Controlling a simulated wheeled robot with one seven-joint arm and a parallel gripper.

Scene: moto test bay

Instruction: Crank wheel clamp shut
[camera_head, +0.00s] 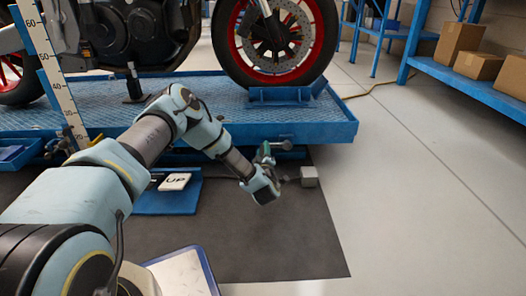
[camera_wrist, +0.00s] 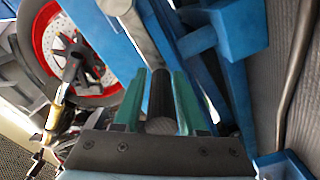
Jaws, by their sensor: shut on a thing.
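The blue wheel clamp (camera_head: 288,97) sits at the base of the motorcycle's red-rimmed front wheel (camera_head: 275,40) on the blue lift platform (camera_head: 225,110). My gripper (camera_head: 265,152) is low at the platform's front edge, below the clamp. In the wrist view, its green fingers (camera_wrist: 160,88) are shut on a dark ribbed crank handle (camera_wrist: 160,95), which lies between them. A small metal knob (camera_head: 287,145) shows at the platform edge just right of my gripper. Most of the crank is hidden behind my gripper in the head view. The gap between clamp and tyre cannot be judged.
A grey box (camera_head: 309,176) on a cable lies on the dark mat (camera_head: 300,240) right of my gripper. A blue shelf (camera_head: 470,85) with cartons stands at right. The grey floor is clear.

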